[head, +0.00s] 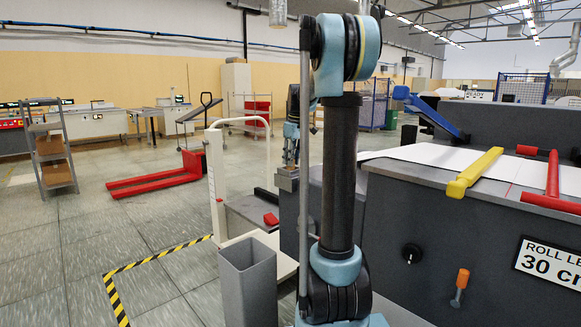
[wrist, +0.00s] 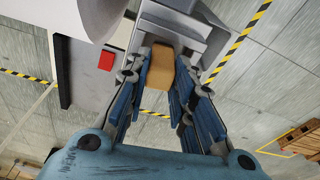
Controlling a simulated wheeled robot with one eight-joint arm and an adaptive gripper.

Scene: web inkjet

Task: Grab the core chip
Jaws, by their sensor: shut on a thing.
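A tan-brown block, which I take to be the core chip (wrist: 158,70), sits between the two blue fingers of my gripper (wrist: 162,64) in the wrist view. The fingers press on its left and right sides. In the head view my gripper (head: 290,165) is small and partly hidden behind my own arm. The chip cannot be clearly made out there.
The open grey bin (head: 248,285) stands on the floor left of my arm. A dark machine (head: 430,240) with a yellow bar (head: 474,172) fills the right. Yellow-black floor tape (head: 150,258) and a red pallet jack (head: 160,182) lie to the left, with open floor around them.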

